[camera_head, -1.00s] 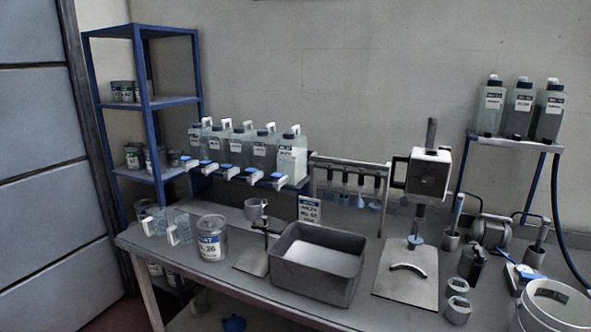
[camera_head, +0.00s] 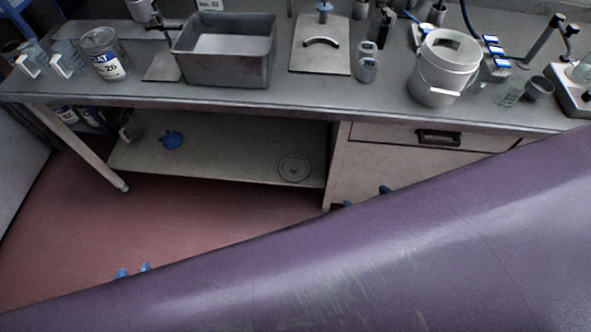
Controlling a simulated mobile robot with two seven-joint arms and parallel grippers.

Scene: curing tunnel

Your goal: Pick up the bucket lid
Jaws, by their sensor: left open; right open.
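A round grey disc (camera_head: 294,168), which looks like the bucket lid, lies flat on the lower shelf under the bench. It is near the shelf's right end, beside the drawer cabinet. The white bucket (camera_head: 445,70) stands on the bench at right. Only the blue fingertips of my grippers show; the rest is hidden by a close foreground surface. My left gripper (camera_head: 133,270) is open and empty at lower left, over the red floor. My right gripper (camera_head: 366,197) is open and empty in front of the cabinet, to the right of the disc. Neither appears to touch anything.
The bench top (camera_head: 300,95) overhangs the lower shelf (camera_head: 225,160). A bench leg (camera_head: 90,155) stands at left and the drawer cabinet (camera_head: 400,160) at right. A blue object (camera_head: 171,140) lies on the shelf. A grey tray (camera_head: 225,70) is on top.

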